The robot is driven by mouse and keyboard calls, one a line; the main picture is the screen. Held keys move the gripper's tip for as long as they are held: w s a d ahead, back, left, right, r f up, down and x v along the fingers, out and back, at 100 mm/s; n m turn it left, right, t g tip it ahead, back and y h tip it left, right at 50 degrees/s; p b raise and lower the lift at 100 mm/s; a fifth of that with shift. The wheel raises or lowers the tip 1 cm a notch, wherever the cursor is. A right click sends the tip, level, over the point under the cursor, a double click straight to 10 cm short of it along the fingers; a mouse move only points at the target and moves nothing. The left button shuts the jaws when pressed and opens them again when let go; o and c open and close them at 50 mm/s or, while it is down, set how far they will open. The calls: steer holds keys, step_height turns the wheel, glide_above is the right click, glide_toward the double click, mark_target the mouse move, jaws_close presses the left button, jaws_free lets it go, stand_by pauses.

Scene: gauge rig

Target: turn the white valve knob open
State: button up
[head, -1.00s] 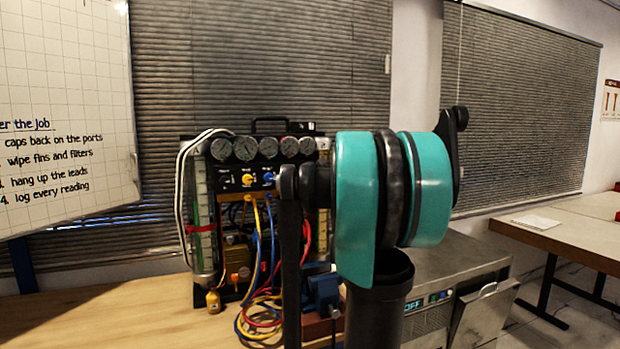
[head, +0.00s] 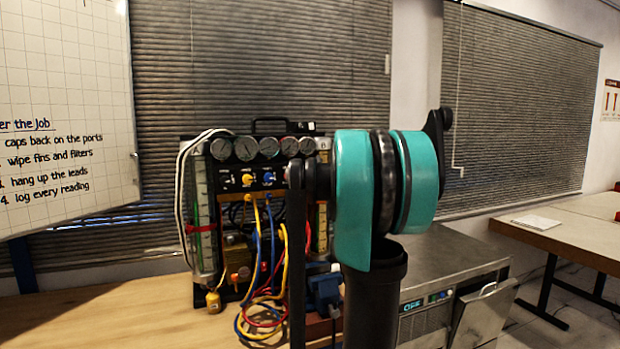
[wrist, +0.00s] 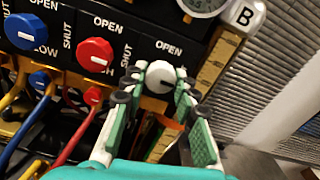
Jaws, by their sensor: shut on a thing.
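The white valve knob (wrist: 160,76) is on the black panel (wrist: 130,22) in the wrist view, below an OPEN label and right of a SHUT label. My gripper (wrist: 157,88) has its green and grey fingers on either side of the knob and is shut on it. The fingertips cover the knob's sides, and I cannot read its pointer clearly. In the head view the panel (head: 238,182) shows, but my arm hides the knob and my gripper.
A red knob (wrist: 95,55) and a blue knob (wrist: 23,31) sit left of the white one. Coloured hoses (head: 262,270) hang below the panel. Gauges (head: 268,147) line its top. A yellow scale column (wrist: 218,62) stands close on the right.

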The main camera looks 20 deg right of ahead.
steer(key=shift+n, duration=0.4)
jaws_close()
steer(key=n, duration=0.3)
steer(key=shift+n, duration=0.4)
steer(key=n, duration=0.4)
steer(key=shift+n, duration=0.3)
steer(key=n, duration=0.4)
steer(key=shift+r, duration=0.1)
steer(key=n, duration=0.4)
steer(key=shift+n, duration=0.3)
steer(key=o, duration=1.1)
jaws_free()
steer(key=shift+c, duration=0.2)
